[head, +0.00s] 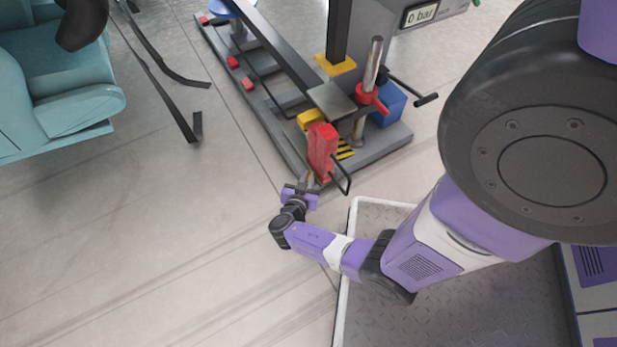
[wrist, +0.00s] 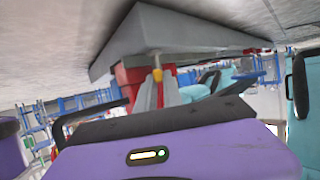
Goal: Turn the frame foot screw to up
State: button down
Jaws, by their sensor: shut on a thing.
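My gripper (head: 308,184) is low at the near corner of the grey frame base (head: 384,139), beside a red upright block (head: 322,150). In the wrist view my two grey fingers (wrist: 157,82) come together on a small yellow piece, which I take for the frame foot screw (wrist: 156,73). The fingers are shut on it, just off the base's edge (wrist: 185,38). The wrist view looks tilted and turned over. In the head view the screw is mostly hidden by my gripper, so I cannot tell whether it is up or down.
A black bent handle (head: 342,180) sticks out close to the right of my gripper. A teal seat (head: 60,85) with loose black straps (head: 170,95) stands at the upper left. A blue box (head: 388,105) sits on the base. Floor left of my gripper is clear.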

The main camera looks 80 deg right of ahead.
jog(key=n+t, duration=0.2)
jog(key=t, duration=0.1)
jog(key=shift+s+n, duration=0.25)
jog(key=shift+n, duration=0.15)
jog(key=shift+s+n+t+y, duration=0.1)
jog(key=shift+n+t+y, duration=0.3)
jog(key=shift+n+t, duration=1.25)
jog(key=c, duration=1.8)
grip_release()
jog(key=shift+o, duration=0.2)
